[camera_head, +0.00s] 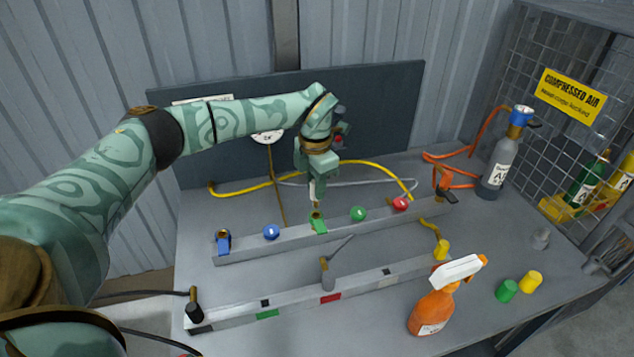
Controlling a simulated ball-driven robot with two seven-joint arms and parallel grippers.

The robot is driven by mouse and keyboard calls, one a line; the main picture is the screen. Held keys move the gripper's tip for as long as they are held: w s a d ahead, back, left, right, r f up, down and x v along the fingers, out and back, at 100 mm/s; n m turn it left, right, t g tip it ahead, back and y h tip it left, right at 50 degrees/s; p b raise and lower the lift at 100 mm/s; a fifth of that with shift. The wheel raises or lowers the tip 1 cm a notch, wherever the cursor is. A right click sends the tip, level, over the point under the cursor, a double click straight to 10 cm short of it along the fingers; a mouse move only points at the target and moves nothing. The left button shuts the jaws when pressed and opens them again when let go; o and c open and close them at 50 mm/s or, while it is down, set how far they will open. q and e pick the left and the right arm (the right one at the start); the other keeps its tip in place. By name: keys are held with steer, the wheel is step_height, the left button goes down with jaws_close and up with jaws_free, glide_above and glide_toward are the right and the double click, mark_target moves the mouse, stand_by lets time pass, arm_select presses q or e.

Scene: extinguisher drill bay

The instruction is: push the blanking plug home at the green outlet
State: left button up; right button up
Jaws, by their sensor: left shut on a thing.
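The green outlet (319,227) is a small green block on the rear grey rail, near its middle. My left gripper (315,201) points down directly above it, shut on a small brass-coloured piece, seemingly the blanking plug (316,214). The fingers hide most of this plug. It is at the top of the green outlet, but I cannot tell whether it touches or how deep it sits. My right gripper is not in view.
Round blue (271,232), green (358,214) and red (400,204) parts line the rear rail (290,242). A front rail (290,309) carries an upright lever (327,272). An orange spray bottle (433,311) and a grey cylinder (499,162) stand at right. Hoses lie behind.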

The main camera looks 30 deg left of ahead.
arm_select(q)
steer(key=shift+f, duration=0.45)
steer(key=shift+r, duration=0.1)
steer(key=shift+f, duration=0.2)
steer(key=shift+p, duration=0.5)
steer(key=shift+f, duration=0.2)
stand_by(0.6)
steer(key=shift+f+b, duration=0.45)
steer(key=shift+f, duration=0.65)
steer(key=shift+r, duration=0.1)
steer(key=shift+p, duration=0.35)
